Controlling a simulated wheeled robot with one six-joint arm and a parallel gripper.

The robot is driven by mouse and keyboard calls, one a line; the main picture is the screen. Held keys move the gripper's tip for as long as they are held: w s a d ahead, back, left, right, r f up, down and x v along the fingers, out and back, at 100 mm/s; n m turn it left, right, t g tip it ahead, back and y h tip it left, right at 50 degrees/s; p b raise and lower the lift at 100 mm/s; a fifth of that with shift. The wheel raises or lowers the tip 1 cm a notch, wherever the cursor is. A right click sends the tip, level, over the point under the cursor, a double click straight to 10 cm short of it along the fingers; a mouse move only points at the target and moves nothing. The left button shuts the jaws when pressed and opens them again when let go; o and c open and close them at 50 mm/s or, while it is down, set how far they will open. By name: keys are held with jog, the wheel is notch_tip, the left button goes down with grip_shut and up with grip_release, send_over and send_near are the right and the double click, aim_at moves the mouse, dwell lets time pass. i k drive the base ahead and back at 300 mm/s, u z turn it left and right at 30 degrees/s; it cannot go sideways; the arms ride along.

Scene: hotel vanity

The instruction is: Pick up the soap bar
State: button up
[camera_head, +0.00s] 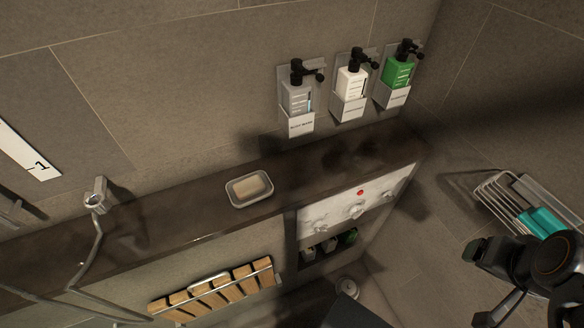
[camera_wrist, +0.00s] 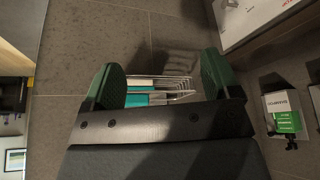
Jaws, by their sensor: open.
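A pale cream soap bar (camera_head: 250,186) lies in a small grey soap dish (camera_head: 237,202) on the dark stone ledge, near the middle of the head view. The wrist view does not show the soap or the dish. My gripper (camera_head: 476,284) is at the lower right of the head view, well to the right of the soap and apart from it. In the wrist view my gripper (camera_wrist: 160,92) has its two dark green fingers spread wide, with nothing held between them.
Wall dispensers, grey (camera_head: 297,97), white (camera_head: 351,82) and green (camera_head: 399,72), hang above the ledge (camera_head: 190,215). A shower hose (camera_head: 97,240) is at left, a wooden-slat rack (camera_head: 215,291) below. The ledge around the dish is clear.

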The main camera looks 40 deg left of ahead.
aim_at(249, 187)
jog(key=k, duration=0.5)
jog(key=u, duration=1.25)
jog(key=i, duration=0.55)
jog(key=u, duration=2.6)
